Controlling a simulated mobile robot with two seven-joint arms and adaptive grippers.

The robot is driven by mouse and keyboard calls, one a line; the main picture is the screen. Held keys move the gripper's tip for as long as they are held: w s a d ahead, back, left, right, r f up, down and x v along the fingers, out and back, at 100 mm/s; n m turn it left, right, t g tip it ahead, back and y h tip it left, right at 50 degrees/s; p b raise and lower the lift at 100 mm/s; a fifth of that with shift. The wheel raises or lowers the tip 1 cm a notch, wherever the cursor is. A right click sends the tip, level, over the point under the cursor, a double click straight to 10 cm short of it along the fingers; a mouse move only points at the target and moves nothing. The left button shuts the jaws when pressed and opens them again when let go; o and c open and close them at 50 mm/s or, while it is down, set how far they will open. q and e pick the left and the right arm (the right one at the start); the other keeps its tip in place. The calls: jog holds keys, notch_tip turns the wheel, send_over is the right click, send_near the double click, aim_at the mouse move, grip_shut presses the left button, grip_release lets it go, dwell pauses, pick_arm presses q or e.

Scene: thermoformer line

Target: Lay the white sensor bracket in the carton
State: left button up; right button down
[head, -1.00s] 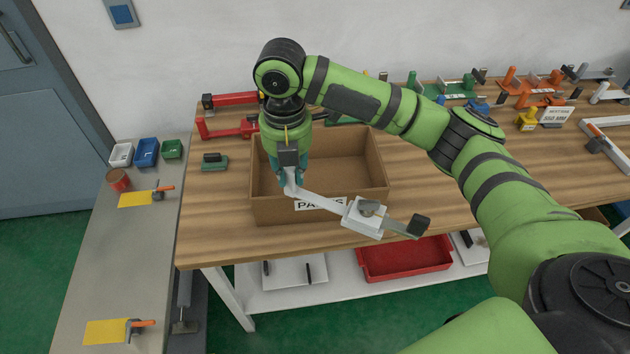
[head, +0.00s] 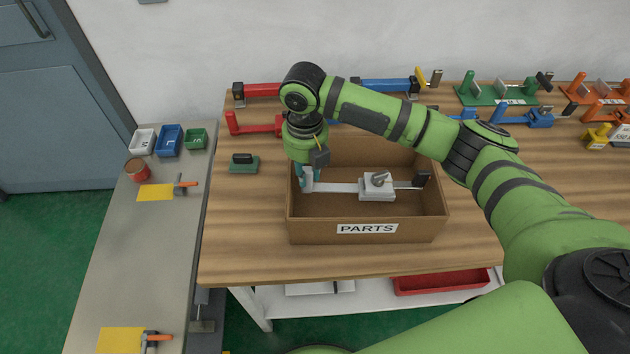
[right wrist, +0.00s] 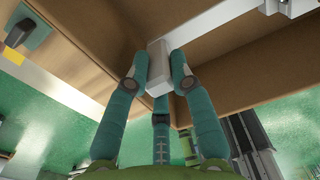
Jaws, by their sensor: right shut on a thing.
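The white sensor bracket (head: 340,187) is a long pale bar with a square block and grey knob on it and a dark piece at its right end. My right gripper (head: 306,182) is shut on its left end; the right wrist view shows the teal fingers (right wrist: 160,78) around a white block of the bracket (right wrist: 157,60). The bracket lies roughly level across the opening of the brown carton (head: 310,230), which is labelled PARTS. I cannot tell whether it touches the carton floor. My left gripper is out of view.
A small green block with a black handle (head: 244,164) stands left of the carton on the wooden table (head: 255,230). Red (head: 262,124) and blue (head: 385,86) clamps or fixtures are behind it. Green and orange ones stand at right. The table's front left is clear.

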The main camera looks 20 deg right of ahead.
aim_at(308, 184)
jog(key=shift+f, duration=0.35)
jog(key=shift+w+f, duration=0.1)
jog(key=shift+f, duration=0.15)
notch_tip(308, 184, down, 4)
jog(key=shift+r+p, duration=0.25)
jog(key=shift+p, duration=0.15)
jog(key=c, duration=1.1)
grip_release()
jog(key=shift+f, duration=0.1)
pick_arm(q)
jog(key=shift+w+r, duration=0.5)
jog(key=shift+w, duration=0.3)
pick_arm(e)
notch_tip(308, 184, up, 11)
jog(key=b, duration=0.2)
jog(key=shift+a+b, duration=0.1)
jog(key=shift+b, duration=0.2)
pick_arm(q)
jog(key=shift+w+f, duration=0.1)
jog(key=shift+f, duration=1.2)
pick_arm(e)
jog(key=shift+r, duration=0.6)
